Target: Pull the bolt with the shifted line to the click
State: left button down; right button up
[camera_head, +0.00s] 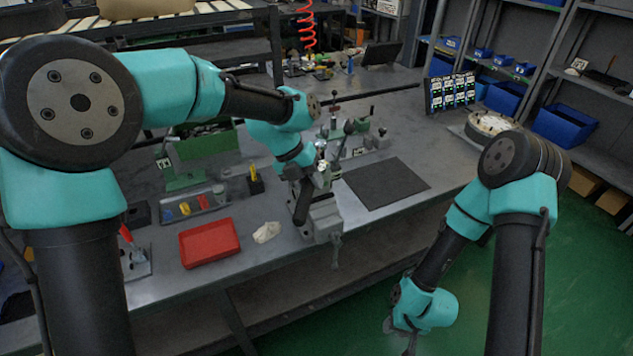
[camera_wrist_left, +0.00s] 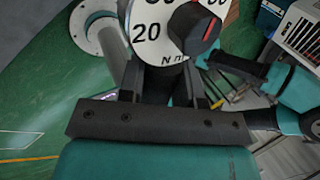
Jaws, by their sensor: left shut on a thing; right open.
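My left gripper (camera_head: 306,174) is over the bench, just above a grey vise (camera_head: 325,218). In the left wrist view my left gripper (camera_wrist_left: 166,88) is shut on a dark tool with a round white dial (camera_wrist_left: 150,32), marked 20 and N m, with a black knob and red mark. Its lower end is hidden. I cannot make out the bolts or a shifted line; the arm and dial cover that area. My right gripper (camera_head: 402,337) hangs low in front of the bench, over the green floor, open and away from the work.
A red tray (camera_head: 209,243) and a crumpled pale cloth (camera_head: 266,232) lie left of the vise. A dark mat (camera_head: 386,184) lies to its right, mostly bare. A green block (camera_head: 205,147) stands behind left. A screen (camera_head: 451,92) with several small pictures stands at the back right.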

pick_arm(q)
jog(key=shift+a, duration=0.15)
jog(key=shift+s+d+n+t, duration=0.1)
jog(key=shift+d+n+t, duration=0.55)
jog(key=shift+d, duration=0.65)
jog(key=shift+r, duration=0.7)
jog(key=shift+r, duration=2.9)
jog(key=shift+n, duration=0.25)
